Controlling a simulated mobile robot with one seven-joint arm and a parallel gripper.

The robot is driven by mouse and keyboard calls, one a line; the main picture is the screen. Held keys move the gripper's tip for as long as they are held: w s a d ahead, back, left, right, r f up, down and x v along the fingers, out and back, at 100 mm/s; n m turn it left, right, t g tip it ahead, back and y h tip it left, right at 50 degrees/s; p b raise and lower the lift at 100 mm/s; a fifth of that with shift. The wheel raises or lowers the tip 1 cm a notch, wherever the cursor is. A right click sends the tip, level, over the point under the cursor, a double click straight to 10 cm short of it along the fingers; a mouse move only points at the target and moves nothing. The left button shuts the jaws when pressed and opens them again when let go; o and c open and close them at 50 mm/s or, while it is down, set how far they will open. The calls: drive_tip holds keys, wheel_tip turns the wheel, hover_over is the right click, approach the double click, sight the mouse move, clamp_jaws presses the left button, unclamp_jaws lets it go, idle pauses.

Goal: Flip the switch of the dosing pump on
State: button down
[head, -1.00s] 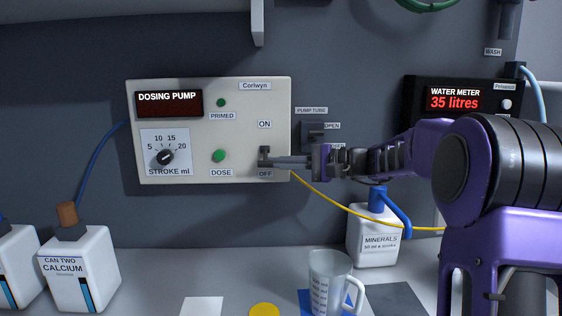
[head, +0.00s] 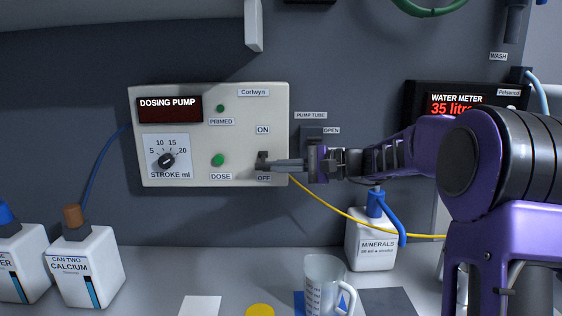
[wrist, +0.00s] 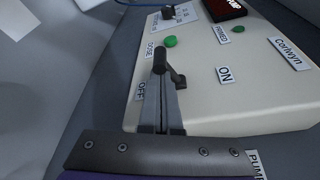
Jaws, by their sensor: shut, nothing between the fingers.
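The dosing pump (head: 215,98) is a cream wall panel with a dark display, which shows no digits. Its switch (head: 262,155) is a small dark piece at the panel's lower right, between an ON label above and an OFF label below. My gripper (head: 268,165) is shut and empty, with its tips right at the switch in the head view.
A green DOSE button (head: 218,160) and a stroke knob (head: 166,160) are left of the switch. A yellow tube (head: 340,212) hangs below my gripper. A clear jug (head: 322,285) and a minerals can (head: 371,245) stand on the counter.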

drive_tip(key=m+p, duration=0.1)
drive_tip(key=r+p, duration=0.1)
drive_tip(key=p, duration=0.1)
drive_tip(key=shift+s+r+m+g, duration=0.2)
drive_tip(key=shift+r+m+g, duration=0.1)
drive_tip(key=shift+m, duration=0.1)
drive_tip(key=shift+r+p, duration=0.4)
drive_tip(key=shift+r, duration=0.05)
